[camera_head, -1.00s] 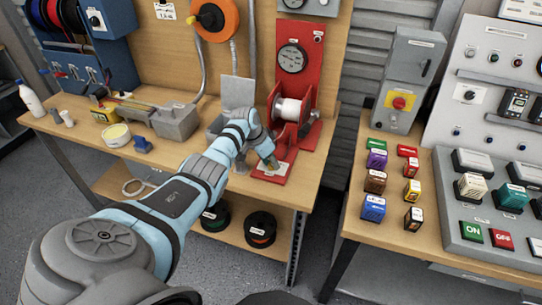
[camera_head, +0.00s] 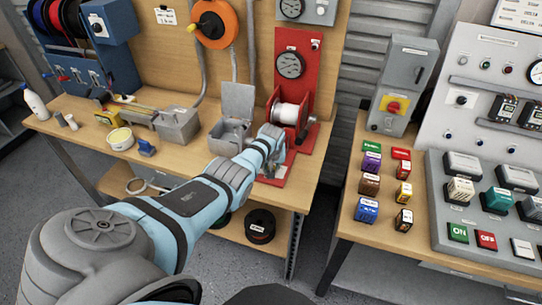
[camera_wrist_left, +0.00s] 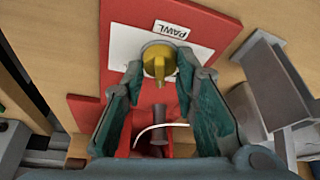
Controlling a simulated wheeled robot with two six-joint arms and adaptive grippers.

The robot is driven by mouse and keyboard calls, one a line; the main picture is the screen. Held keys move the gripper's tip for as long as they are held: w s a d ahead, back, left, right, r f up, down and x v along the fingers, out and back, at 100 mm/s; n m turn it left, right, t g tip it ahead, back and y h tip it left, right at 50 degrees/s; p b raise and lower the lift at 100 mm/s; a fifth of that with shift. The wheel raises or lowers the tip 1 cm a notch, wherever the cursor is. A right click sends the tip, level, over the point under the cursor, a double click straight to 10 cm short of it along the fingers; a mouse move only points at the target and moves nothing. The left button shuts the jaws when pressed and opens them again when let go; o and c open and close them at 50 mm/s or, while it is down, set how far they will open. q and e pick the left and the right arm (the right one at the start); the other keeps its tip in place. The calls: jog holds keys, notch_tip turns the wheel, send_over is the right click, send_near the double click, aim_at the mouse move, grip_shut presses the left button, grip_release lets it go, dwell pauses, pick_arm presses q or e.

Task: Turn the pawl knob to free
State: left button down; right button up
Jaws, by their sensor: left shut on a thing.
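The pawl knob (camera_wrist_left: 158,62) is a yellow knob on a pale round base. It stands on the red plate near a white label reading PAWL (camera_wrist_left: 172,29), in the left wrist view. My left gripper (camera_wrist_left: 161,78) has its teal fingers on either side of the knob and is shut on it. In the head view, the left gripper (camera_head: 269,170) is low over the red base of the red stand (camera_head: 294,50), and my wrist hides the knob. The knob's exact turn position is hard to tell. My right gripper is not in view.
A white spool (camera_head: 287,115) sits on the red stand, behind my wrist. An open grey metal box (camera_head: 232,135) stands just left of it. A second bench with colored blocks (camera_head: 369,185) and a button panel (camera_head: 480,220) is at the right, across a gap.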

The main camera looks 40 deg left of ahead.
pick_arm(q)
jog(key=n+b, duration=0.1)
jog(key=n, duration=0.1)
jog(key=shift+w+d+f+n+g+y+b, duration=0.1)
jog(key=shift+f+n+g+y+b, duration=0.1)
jog(key=shift+n+g+y+b, duration=0.15)
jog(key=shift+r+n+g+y+b, duration=0.15)
jog(key=shift+n+g+y+b, duration=0.15)
jog(key=shift+n+b, duration=0.9)
jog(key=c, duration=1.3)
grip_release()
